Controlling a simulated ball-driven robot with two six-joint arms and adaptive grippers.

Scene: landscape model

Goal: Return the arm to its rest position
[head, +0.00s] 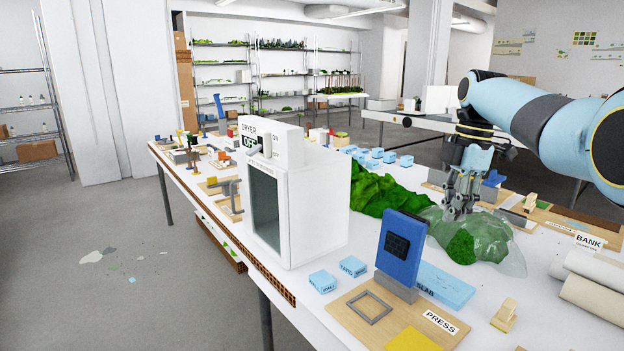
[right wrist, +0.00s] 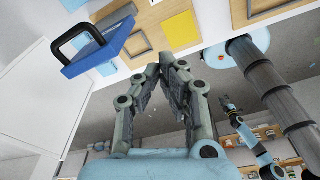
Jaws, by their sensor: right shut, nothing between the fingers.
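My right arm comes in from the right in the head view, with its right gripper (head: 460,207) pointing down. The gripper is shut and empty. In the head view its fingertips overlap the clear film over a green mound (head: 482,240); I cannot tell the gap between them. In the right wrist view the right gripper (right wrist: 175,68) shows its fingers drawn together with nothing between them.
The white dryer (head: 318,210) stands left of the green terrain (head: 378,192). The blue press (head: 401,248) stands upright in front of the mound. White rolls (head: 590,290) lie at the right edge. The floor left of the table is mostly clear.

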